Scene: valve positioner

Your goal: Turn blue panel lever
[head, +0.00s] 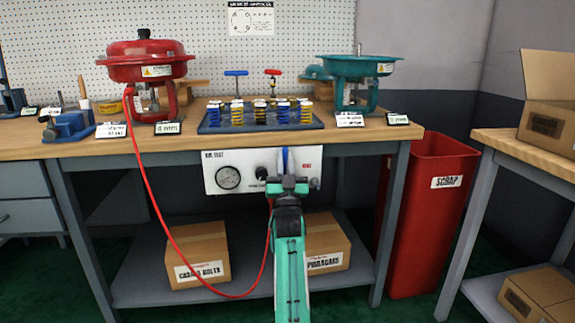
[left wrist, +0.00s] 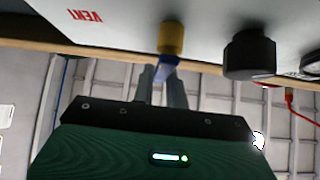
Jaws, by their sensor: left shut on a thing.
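The blue panel lever (head: 285,158) stands up from the white air panel (head: 213,183) under the bench top. In the left wrist view the lever (left wrist: 167,66) shows as a blue tip on a brass-coloured stem (left wrist: 171,38). My left gripper (head: 288,180) is in front of the panel, at the lever. In the left wrist view its two fingers (left wrist: 163,80) are closed around the blue end. The gripper hides the lower part of the lever in the head view. My right gripper is not in view.
The panel also carries a round gauge (head: 228,177) and a black knob (head: 262,173) close to the left of my gripper. A red hose (head: 160,215) hangs in a loop. Boxes (head: 197,252) sit on the lower shelf. A red scrap bin (head: 425,220) stands to the right.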

